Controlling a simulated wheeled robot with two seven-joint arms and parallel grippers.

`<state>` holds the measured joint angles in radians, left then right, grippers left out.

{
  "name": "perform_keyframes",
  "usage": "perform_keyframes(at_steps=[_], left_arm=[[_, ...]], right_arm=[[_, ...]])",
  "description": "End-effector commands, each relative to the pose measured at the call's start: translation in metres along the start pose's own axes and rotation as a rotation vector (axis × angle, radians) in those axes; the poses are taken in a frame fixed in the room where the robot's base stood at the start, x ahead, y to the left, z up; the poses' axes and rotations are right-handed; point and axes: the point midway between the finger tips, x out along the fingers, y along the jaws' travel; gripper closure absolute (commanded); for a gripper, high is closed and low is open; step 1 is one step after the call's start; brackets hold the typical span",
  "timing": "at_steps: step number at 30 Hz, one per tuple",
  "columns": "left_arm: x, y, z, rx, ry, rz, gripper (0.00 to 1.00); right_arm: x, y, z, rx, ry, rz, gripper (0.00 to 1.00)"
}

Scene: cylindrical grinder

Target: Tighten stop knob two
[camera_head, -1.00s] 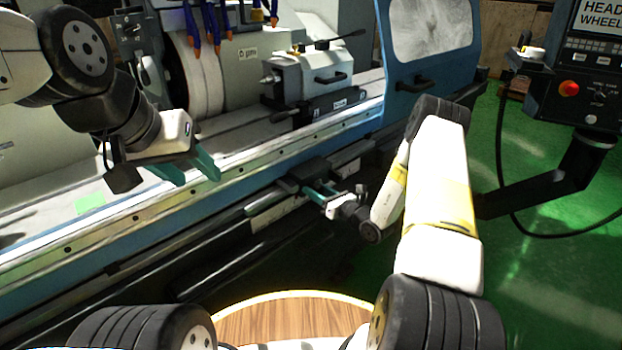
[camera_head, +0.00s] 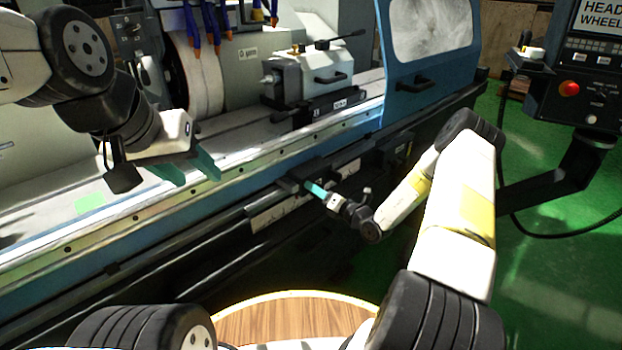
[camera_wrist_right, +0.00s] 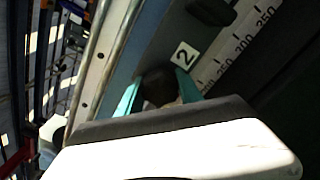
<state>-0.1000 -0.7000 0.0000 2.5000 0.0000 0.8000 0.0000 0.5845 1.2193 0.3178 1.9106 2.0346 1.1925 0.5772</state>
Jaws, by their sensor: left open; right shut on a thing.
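Stop knob two, a dark round knob (camera_wrist_right: 158,88), sits between the teal fingers of my right gripper (camera_wrist_right: 160,94) in the right wrist view. A white label with a "2" (camera_wrist_right: 184,55) is beside it on the dark stop block. In the head view my right gripper (camera_head: 315,189) reaches the dark stop block (camera_head: 302,174) on the front rail of the grinder. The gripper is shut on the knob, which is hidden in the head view. My left gripper (camera_head: 188,170) is open and empty, above the machine's front edge at the left.
A printed scale (camera_wrist_right: 235,50) runs along the rail by the stop. A second dark block (camera_head: 396,150) is further right on the rail. The blue door (camera_head: 430,75) and control panel (camera_head: 585,90) stand at the right. Green floor lies open below the panel.

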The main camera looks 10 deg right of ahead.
Motion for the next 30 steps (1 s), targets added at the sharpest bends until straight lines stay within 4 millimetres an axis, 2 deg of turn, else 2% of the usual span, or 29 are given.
perform_keyframes(at_steps=[18,30], left_arm=[[0.0,0.0,0.0,0.0,0.0,0.0,0.53],[0.0,0.0,0.0,0.0,0.0,0.0,0.53]], right_arm=[[-0.0005,-0.0009,0.0004,0.584,-0.002,-0.001,0.98],[-0.0006,-0.0011,0.0001,0.866,-0.002,-0.001,0.98]])
